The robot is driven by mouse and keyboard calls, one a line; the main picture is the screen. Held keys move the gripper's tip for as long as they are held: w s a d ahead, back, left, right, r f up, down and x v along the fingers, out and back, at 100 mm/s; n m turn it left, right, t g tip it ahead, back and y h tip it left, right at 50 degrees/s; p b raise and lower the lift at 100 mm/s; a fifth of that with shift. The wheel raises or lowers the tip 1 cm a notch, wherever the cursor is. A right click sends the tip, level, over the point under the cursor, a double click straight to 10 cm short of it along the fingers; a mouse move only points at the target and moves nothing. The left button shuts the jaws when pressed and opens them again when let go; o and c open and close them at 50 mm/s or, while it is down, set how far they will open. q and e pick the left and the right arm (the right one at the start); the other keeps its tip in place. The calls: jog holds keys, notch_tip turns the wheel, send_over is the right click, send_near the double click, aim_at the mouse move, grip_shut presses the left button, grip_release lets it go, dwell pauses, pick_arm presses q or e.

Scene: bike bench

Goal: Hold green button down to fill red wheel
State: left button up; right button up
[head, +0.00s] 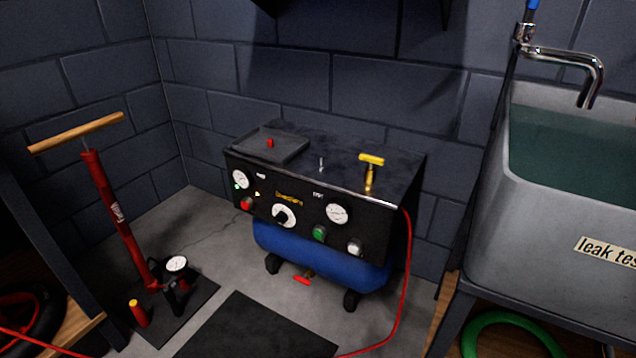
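The green button (320,233) is on the front panel of a black and blue air compressor (395,185), right of the middle, below a white gauge (337,213). A white button (355,247) is to its right and a red button (247,203) is at the panel's left end. A red hose (408,270) runs from the panel's right side down to the floor. A dark tyre with red parts (28,312) is partly seen at the lower left; I cannot tell if it is the red wheel. Neither gripper is in view.
A red floor pump (115,210) with a wooden handle stands left of the compressor. A grey sink (530,220) of water with a tap is at the right, above a green wheel (510,325). A dark mat (260,330) lies on clear floor in front.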

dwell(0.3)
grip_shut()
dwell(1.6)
